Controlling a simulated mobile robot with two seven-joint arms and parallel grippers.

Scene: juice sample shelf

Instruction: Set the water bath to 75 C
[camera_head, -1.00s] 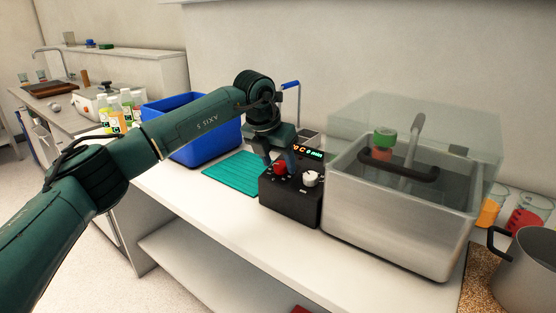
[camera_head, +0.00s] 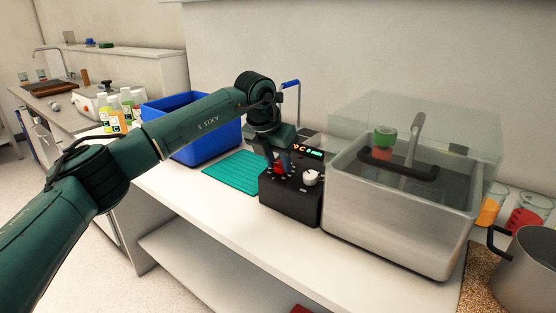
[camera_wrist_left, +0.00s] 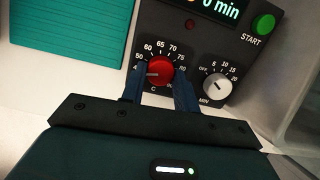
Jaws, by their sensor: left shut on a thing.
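The black control box (camera_head: 287,205) of the water bath (camera_head: 395,225) has a red temperature knob (camera_wrist_left: 160,70) and a white minute knob (camera_wrist_left: 217,87). The red knob also shows in the head view (camera_head: 280,169). Its white pointer line points left, toward the low end of the scale near 40; the 75 mark is at the upper right. My left gripper (camera_wrist_left: 158,82) is shut on the red knob, one finger on each side. The display (camera_wrist_left: 215,8) reads "0 min" where visible; its temperature part is cut off. My right gripper is not in view.
A green START button (camera_wrist_left: 263,24) sits beside the display. A teal mat (camera_head: 234,172) and a blue bin (camera_head: 205,145) lie left of the box. A metal pot (camera_head: 528,265) stands at the right.

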